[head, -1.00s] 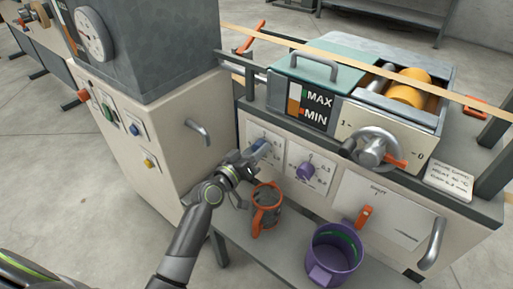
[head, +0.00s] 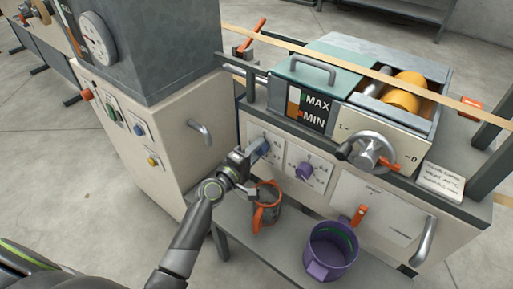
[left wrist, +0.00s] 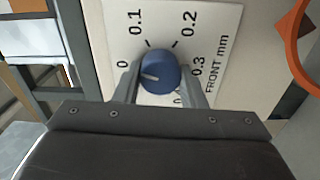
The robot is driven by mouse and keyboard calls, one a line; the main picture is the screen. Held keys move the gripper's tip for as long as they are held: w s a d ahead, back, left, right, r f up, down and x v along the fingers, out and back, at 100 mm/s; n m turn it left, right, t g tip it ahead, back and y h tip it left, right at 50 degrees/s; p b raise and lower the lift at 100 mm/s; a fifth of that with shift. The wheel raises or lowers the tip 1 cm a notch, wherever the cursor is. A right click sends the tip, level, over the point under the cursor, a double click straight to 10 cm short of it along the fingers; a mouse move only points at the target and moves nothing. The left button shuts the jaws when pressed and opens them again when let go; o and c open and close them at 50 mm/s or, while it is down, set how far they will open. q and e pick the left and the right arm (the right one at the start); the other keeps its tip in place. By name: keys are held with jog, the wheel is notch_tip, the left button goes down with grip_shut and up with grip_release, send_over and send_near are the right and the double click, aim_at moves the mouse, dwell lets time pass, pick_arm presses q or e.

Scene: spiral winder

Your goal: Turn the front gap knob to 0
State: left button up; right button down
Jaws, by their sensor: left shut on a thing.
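The blue front gap knob (left wrist: 160,73) sits on a white scale plate (left wrist: 222,25) marked 0, 0.1, 0.2, 0.3 and "FRONT mm" in the left wrist view. Its white pointer mark is on the left side, towards the 0 label and slightly below it. Another label below the knob is partly hidden. My left gripper (left wrist: 160,88) has a finger on each side of the knob and is shut on it. In the head view the knob (head: 262,146) is at the tip of my left gripper (head: 252,164). My right gripper is not in view.
A purple knob (head: 304,171) is on the neighbouring plate to the right. A purple container (head: 331,250) stands on the shelf. A handwheel (head: 372,151) sticks out at upper right.

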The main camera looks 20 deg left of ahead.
pick_arm(q)
jog(key=shift+f+n+p, duration=0.1)
jog(key=shift+n+p, duration=0.4)
jog(key=shift+n, duration=1.3)
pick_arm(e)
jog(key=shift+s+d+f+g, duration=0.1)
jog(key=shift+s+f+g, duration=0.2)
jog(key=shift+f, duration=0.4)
pick_arm(q)
jog(key=o, duration=1)
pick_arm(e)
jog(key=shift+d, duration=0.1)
